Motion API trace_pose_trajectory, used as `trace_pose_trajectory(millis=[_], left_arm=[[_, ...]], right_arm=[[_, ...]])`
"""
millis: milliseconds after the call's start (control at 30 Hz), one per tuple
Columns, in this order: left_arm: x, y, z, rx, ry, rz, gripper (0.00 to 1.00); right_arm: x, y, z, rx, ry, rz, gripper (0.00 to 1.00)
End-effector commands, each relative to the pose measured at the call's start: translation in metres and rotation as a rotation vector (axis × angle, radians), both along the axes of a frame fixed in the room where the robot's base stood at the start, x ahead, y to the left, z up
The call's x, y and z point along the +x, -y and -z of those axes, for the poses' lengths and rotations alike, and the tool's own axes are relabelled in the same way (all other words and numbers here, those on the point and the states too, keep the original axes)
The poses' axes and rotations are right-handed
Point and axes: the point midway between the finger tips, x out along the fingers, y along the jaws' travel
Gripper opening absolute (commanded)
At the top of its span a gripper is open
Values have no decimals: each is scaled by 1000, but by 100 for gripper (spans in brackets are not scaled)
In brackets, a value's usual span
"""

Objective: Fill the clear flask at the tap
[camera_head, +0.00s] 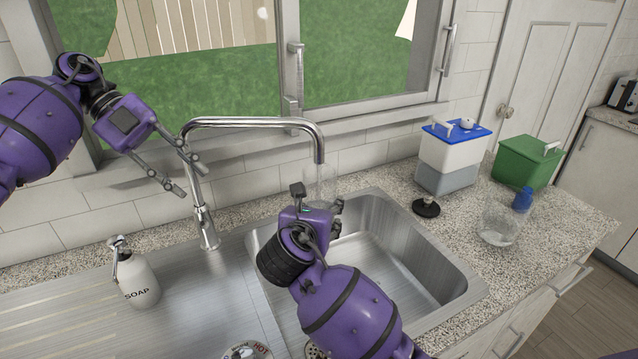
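The clear flask (322,180) is upright beneath the spout end of the curved chrome tap (252,122), over the sink. My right gripper (318,199) has its fingers around the flask's lower part and appears shut on it; the gripper body hides the flask's bottom. No water stream is clear, and I cannot tell whether water is in the flask.
The steel sink (400,262) lies beneath my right arm. A soap bottle (136,275) stands on the drainer at left.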

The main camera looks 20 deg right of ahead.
Motion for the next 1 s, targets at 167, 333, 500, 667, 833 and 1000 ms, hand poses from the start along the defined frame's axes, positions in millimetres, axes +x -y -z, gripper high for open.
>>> trace_pose_trajectory(millis=[167, 333, 500, 667, 833, 1000], left_arm=[[0, 0, 0, 0, 0, 0, 32], [0, 0, 0, 0, 0, 0, 32], [0, 0, 0, 0, 0, 0, 32], [0, 0, 0, 0, 0, 0, 32], [0, 0, 0, 0, 0, 0, 32], [0, 0, 0, 0, 0, 0, 10]], right_arm=[[-1, -1, -1, 0, 3, -1, 25], [-26, -16, -1, 2, 2, -3, 25], [-54, -33, -1, 1, 3, -3, 25], [-63, -38, -2, 1, 4, -1, 25], [-63, -38, -2, 0, 4, 0, 25], [-63, -38, -1, 1, 2, -1, 25]])
